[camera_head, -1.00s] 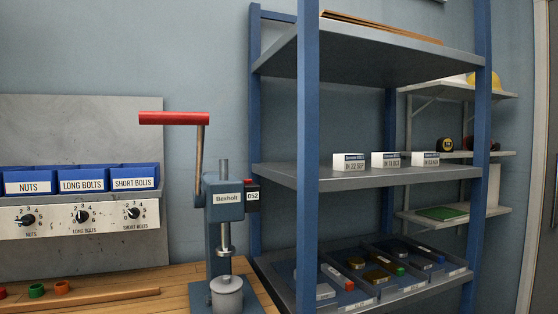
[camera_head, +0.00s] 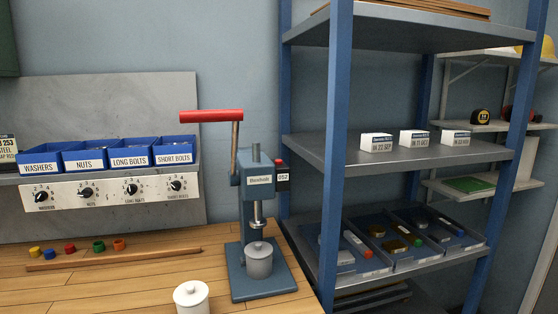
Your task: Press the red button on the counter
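The counter (camera_head: 283,182) is a small dark box with a white label reading 052. It is mounted on the right side of the head of a blue-grey bench press (camera_head: 256,187). A small red button (camera_head: 279,163) shows at the counter's top left. The press has a long red handle (camera_head: 211,116) on a lever at its upper left. A grey lidded cylinder (camera_head: 259,262) stands on the press base, under the ram. Neither of my grippers shows in this view.
The press stands on a wooden bench (camera_head: 130,280), close to a blue-post shelf rack (camera_head: 335,180) on its right. Several coloured rings line a wooden strip (camera_head: 115,259). Blue bins (camera_head: 130,155) sit above dials at left.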

